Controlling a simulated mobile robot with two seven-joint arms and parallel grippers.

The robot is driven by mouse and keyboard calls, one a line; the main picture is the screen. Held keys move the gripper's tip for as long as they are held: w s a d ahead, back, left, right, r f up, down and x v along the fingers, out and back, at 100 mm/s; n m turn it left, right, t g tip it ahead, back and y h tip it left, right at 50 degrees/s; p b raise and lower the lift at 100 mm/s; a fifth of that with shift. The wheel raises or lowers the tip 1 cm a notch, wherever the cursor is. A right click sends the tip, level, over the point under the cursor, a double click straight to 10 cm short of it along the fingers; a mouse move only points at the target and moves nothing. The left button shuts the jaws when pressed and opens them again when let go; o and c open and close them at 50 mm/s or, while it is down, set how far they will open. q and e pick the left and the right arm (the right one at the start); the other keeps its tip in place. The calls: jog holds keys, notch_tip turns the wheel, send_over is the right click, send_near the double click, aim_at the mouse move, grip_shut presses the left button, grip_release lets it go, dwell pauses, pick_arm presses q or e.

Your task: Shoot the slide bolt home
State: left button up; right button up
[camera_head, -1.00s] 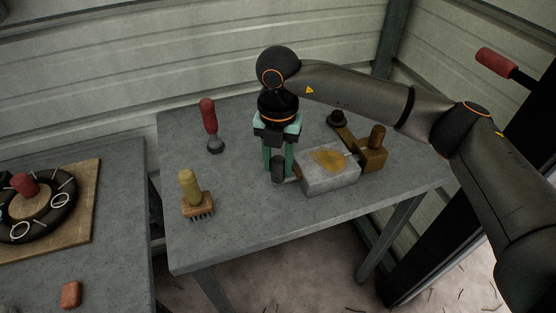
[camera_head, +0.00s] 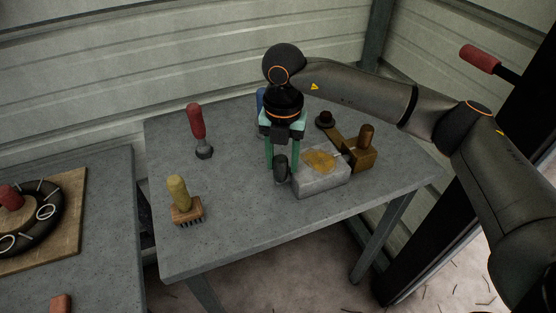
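The slide bolt's grey block (camera_head: 322,184), with a yellowish patch on top, sits on the grey table. The bolt's dark upright knob (camera_head: 281,170) stands close to the block's left side, with only a narrow gap showing. My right gripper (camera_head: 282,165) points down over the knob. Its green fingers stand apart on either side of the knob, the left one close to it. Contact is not clear. The lower fingertips and the bolt's rod are partly hidden. My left gripper is out of view.
A brass-brown block with a knob (camera_head: 360,154) stands right of the grey block. A red-handled tool (camera_head: 197,130) and a yellow-handled brush (camera_head: 181,200) stand to the left. A blue object (camera_head: 260,98) is behind my gripper. The front of the table is clear.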

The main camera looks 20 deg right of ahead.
jog(key=o, duration=0.3)
jog(key=shift+o, duration=0.2)
notch_tip(320, 180, up, 12)
jog(key=shift+r, duration=0.25)
dwell(0.3)
